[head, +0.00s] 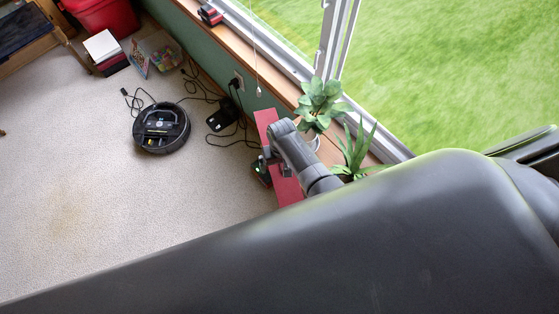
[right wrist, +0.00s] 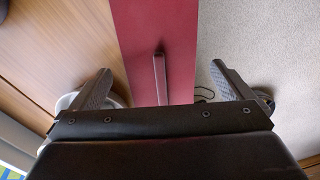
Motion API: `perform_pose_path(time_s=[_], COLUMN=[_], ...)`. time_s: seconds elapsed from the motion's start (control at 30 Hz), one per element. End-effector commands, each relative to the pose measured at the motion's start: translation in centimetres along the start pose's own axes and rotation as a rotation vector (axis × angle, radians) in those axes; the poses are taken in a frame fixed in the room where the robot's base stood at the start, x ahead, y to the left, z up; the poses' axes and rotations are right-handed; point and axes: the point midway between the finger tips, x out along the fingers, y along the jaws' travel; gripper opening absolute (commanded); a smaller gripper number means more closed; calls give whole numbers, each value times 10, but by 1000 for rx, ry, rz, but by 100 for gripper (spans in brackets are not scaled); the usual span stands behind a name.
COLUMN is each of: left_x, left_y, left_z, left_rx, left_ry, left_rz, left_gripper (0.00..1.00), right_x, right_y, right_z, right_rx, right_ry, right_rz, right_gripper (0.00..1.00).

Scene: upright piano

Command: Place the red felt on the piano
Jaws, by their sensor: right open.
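The red felt (head: 266,122) is a long flat strip below the window sill in the head view. It also shows in the right wrist view (right wrist: 150,22), running between wood on the left and pale carpet on the right. My right gripper (head: 267,158) is over the strip, its arm hiding part of it. In the right wrist view my right gripper (right wrist: 160,70) is open, one finger on each side of the felt. A narrow raised dark red piece (right wrist: 160,78) stands between the fingers. I cannot make out the piano. My left gripper is not in view.
Potted plants (head: 318,103) stand by the window, close to my right arm. A robot vacuum (head: 161,128), cables and a black box (head: 223,115) lie on the carpet (head: 90,200). Large dark grey parts, likely mine, fill the lower right of the head view.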

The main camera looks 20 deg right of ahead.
Motion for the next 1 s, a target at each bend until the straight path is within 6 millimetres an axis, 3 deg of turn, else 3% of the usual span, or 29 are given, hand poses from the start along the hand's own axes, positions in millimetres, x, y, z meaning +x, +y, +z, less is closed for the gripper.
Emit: perform_pose_path(time_s=[0.37,0.7,0.77,1.0], left_x=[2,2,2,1], left_y=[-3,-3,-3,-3], left_z=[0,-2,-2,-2], left_rx=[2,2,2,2], left_ry=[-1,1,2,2], left_rz=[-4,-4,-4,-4], left_gripper=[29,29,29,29], right_x=[7,7,7,5], right_y=[0,0,0,0], right_z=[0,0,0,0], right_rx=[1,1,1,1], right_ry=[1,1,1,1], right_rz=[0,1,0,0], right_gripper=[99,54,50,50])
